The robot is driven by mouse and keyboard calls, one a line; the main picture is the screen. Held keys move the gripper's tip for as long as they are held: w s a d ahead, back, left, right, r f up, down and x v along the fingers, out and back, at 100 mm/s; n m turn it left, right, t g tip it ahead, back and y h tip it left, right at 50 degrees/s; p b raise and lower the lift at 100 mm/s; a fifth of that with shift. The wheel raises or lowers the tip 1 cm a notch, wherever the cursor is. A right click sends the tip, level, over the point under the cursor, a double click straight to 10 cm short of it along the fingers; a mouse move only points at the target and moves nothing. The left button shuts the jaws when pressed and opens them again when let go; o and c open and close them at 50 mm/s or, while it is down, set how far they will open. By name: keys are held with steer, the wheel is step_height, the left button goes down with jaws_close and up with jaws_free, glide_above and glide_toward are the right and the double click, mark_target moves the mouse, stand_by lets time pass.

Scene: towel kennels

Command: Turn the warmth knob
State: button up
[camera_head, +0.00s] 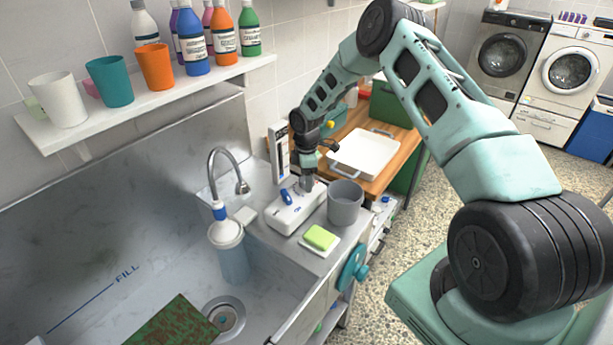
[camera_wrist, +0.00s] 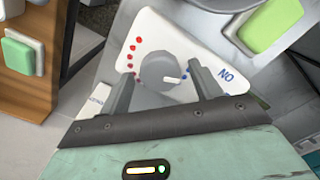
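The warmth knob (camera_wrist: 163,78) is a grey disc with a white pointer mark in the wrist view. The pointer is toward the right, near the blue dots. The knob sits on a white control box (camera_wrist: 152,28) with an arc of red and blue dots and blue lettering. The box also shows on the sink's counter in the head view (camera_head: 290,217). My gripper (camera_wrist: 161,72) is open, one finger on each side of the knob. I cannot tell whether the fingertips touch it. In the head view my gripper (camera_head: 307,184) is over the box and hides the knob.
A grey cup (camera_head: 345,203) stands close right of the box. A green sponge (camera_head: 319,237) lies in front of it. A faucet (camera_head: 225,170) and the sink are to the left. A white tray (camera_head: 365,154) is behind on a wooden top.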

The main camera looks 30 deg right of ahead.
steer(key=c, duration=0.8)
steer(key=shift+f+m+b, duration=0.1)
steer(key=shift+m+b, duration=0.3)
steer(key=shift+b, duration=0.15)
steer(key=m+b, duration=0.3)
steer(key=shift+f, duration=0.1)
steer(key=m+b, duration=0.3)
steer(key=m, duration=0.1)
steer(key=shift+m, duration=0.3)
steer(key=m+b, duration=0.3)
steer(key=m, duration=0.1)
steer(key=shift+m, duration=0.3)
steer(key=m, duration=0.1)
steer(key=m+b, duration=0.1)
steer(key=m, duration=0.2)
steer(key=shift+r+m, duration=0.25)
steer(key=shift+m, duration=0.05)
